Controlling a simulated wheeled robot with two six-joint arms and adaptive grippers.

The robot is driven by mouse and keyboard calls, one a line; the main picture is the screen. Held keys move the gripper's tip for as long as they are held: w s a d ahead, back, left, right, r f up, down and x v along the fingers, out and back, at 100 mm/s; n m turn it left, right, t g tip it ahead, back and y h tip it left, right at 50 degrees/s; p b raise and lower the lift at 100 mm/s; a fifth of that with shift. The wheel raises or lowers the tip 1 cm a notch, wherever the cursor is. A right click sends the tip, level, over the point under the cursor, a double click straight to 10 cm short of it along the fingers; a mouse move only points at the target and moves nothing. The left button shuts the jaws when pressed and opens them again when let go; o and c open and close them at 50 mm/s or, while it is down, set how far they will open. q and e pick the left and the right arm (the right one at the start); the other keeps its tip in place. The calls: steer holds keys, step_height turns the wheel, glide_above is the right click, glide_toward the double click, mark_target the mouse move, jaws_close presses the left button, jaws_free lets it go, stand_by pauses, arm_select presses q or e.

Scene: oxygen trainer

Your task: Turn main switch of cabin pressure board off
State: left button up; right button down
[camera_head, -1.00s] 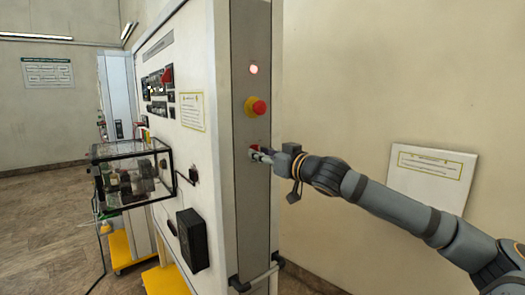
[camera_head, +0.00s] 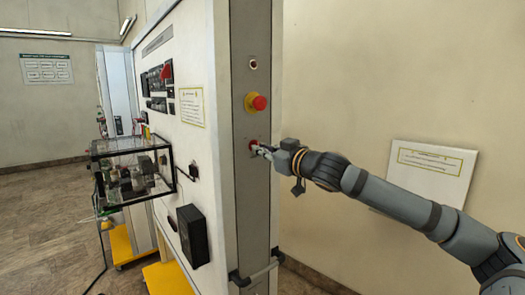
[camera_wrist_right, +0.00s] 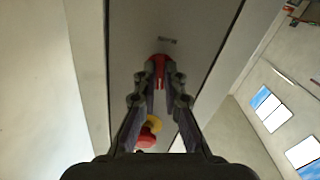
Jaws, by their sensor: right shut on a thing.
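The cabin pressure board (camera_head: 190,60) is a tall white cabinet with a grey side panel (camera_head: 243,190). The red main switch (camera_head: 253,146) sits low on that side panel, below the red emergency button on its yellow base (camera_head: 257,103). My right gripper (camera_head: 262,150) is shut on the red switch; its fingers hide part of it. The right wrist view shows the switch (camera_wrist_right: 158,68) between the two fingertips (camera_wrist_right: 158,78). Above the emergency button, the round indicator lamp (camera_head: 252,63) is dark. My left gripper is not in view.
A clear-walled box (camera_head: 132,175) and a black box (camera_head: 193,236) stick out from the board's front. A white sign (camera_head: 425,172) is on the right wall, behind my right arm.

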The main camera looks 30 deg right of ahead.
steer(key=n, duration=0.6)
steer(key=shift+d+r+n, duration=0.1)
steer(key=shift+n, duration=0.3)
stand_by(0.4)
steer(key=c, duration=1.4)
jaws_free()
steer(key=shift+c, duration=0.2)
